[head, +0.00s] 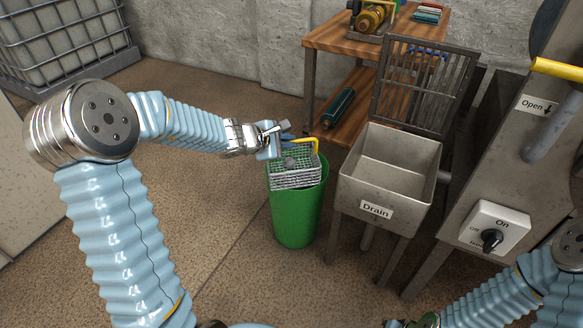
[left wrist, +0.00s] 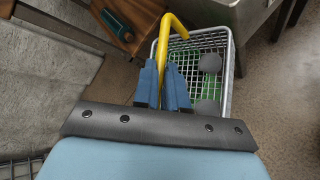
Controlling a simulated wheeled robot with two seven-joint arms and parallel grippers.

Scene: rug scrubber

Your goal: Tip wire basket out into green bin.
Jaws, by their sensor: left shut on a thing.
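The wire basket (head: 297,178) is a pale grey mesh box with a yellow handle (head: 303,142). It hangs over the mouth of the green bin (head: 296,218), which stands on the floor, and looks roughly upright. My left gripper (head: 279,143) is shut on the yellow handle. In the left wrist view, the blue fingers (left wrist: 162,85) close around the handle beside the basket (left wrist: 229,75). Two grey roundish lumps (left wrist: 210,62) lie in the basket, and green shows through its mesh. The bin's inside is mostly hidden by the basket. My right arm shows at lower right, its fingers out of frame.
A grey sink (head: 385,165) marked Drain stands close to the right of the bin, with a raised grate (head: 424,85) behind it. A wooden bench (head: 340,42) stands behind. A switch panel (head: 493,230) is at right. The floor left of the bin is clear.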

